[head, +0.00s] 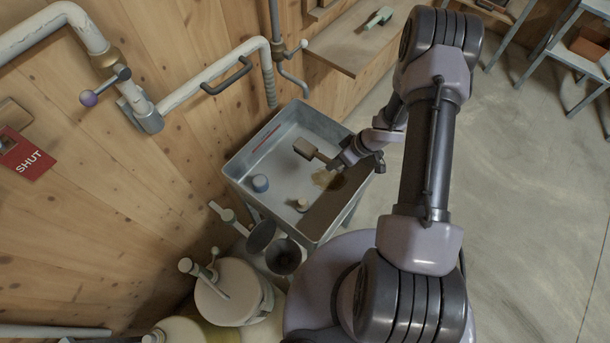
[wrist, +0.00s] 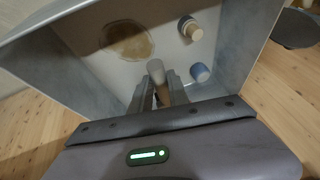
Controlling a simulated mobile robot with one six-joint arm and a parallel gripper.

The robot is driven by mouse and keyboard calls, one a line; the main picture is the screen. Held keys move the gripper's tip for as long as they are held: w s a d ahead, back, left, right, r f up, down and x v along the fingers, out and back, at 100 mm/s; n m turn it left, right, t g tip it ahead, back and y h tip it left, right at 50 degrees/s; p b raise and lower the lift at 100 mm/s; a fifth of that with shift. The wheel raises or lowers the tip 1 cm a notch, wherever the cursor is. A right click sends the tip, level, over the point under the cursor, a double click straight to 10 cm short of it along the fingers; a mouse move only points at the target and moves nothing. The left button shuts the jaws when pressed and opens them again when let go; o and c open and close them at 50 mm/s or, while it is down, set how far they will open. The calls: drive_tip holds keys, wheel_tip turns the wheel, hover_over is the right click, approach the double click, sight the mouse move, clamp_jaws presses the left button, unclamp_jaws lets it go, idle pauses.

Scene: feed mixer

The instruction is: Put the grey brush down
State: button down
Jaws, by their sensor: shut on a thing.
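My gripper (head: 342,162) is shut on the grey brush and holds it over the metal basin (head: 240,165). In the head view the brush (head: 318,155) has a grey handle and a brown block-like head pointing left. In the wrist view the brush (wrist: 156,68) stands between my fingers (wrist: 160,88), its grey end towards the basin floor. I cannot tell whether it touches the floor. A brown wet patch (head: 324,179) lies on the basin floor near the brush; it also shows in the wrist view (wrist: 127,40).
In the basin stand a blue cylinder (head: 261,183) and a small tan-topped piece (head: 302,205). Pipes (head: 205,75) run along the wooden wall at left. A shelf (head: 350,45) behind holds a greenish tool (head: 378,18). Dark funnels (head: 284,258) stand in front of the basin.

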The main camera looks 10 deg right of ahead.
drive_tip(key=b, duration=0.5)
hover_over(330, 188)
wheel_tip(330, 188, down, 14)
drive_tip(key=shift+s+r, duration=0.1)
drive_tip(key=shift+r, duration=0.15)
drive_tip(key=shift+r+p, duration=0.15)
drive_tip(key=shift+p, duration=0.2)
drive_tip(key=c, duration=1.3)
unclamp_jaws()
drive_tip(key=shift+o, duration=0.2)
